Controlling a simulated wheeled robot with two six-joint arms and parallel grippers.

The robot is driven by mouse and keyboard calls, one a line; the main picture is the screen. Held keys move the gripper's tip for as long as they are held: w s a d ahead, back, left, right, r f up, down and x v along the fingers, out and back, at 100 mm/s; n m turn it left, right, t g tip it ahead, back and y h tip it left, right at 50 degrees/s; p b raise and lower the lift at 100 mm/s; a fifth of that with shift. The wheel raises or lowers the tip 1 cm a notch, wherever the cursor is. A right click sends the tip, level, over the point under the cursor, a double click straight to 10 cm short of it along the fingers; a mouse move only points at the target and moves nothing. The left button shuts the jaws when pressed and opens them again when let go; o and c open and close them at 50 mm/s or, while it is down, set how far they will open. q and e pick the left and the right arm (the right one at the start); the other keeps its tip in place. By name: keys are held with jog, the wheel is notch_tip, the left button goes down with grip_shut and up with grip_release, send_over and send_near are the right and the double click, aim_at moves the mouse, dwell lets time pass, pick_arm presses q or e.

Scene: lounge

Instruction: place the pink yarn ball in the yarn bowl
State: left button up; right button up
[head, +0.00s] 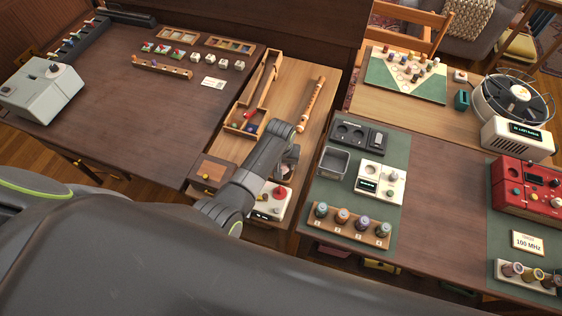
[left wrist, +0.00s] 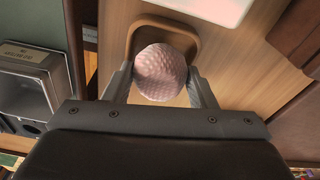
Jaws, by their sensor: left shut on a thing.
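My left gripper (left wrist: 162,85) is shut on the pink yarn ball (left wrist: 160,70), a pale dimpled ball between its two fingers. Behind the ball in the left wrist view is a tan, rounded-square wooden piece with a raised rim (left wrist: 135,32); I cannot tell whether it is the yarn bowl or whether the ball touches it. In the head view the left gripper (head: 287,165) points down over the narrow light wood table, and its arm hides part of what is there. My right gripper is not in view.
The light wood table (head: 323,77) also bears a flute (head: 312,104), a wooden track (head: 269,84) and a white device with a red knob (head: 271,203). A brown box (head: 213,172) stands left of the arm. A metal tray (head: 334,162) and spool rack (head: 349,227) stand right.

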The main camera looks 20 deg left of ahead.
pick_arm(q)
jog(key=shift+f, duration=0.6)
jog(key=o, duration=1)
jog(key=shift+c, duration=0.2)
jog(key=shift+r, duration=0.15)
jog(key=shift+r, duration=0.75)
notch_tip(320, 180, up, 11)
jog(key=s, duration=0.1)
jog(key=shift+s+d+r, duration=0.15)
jog(key=shift+s+r, duration=0.05)
jog(key=shift+s, duration=0.05)
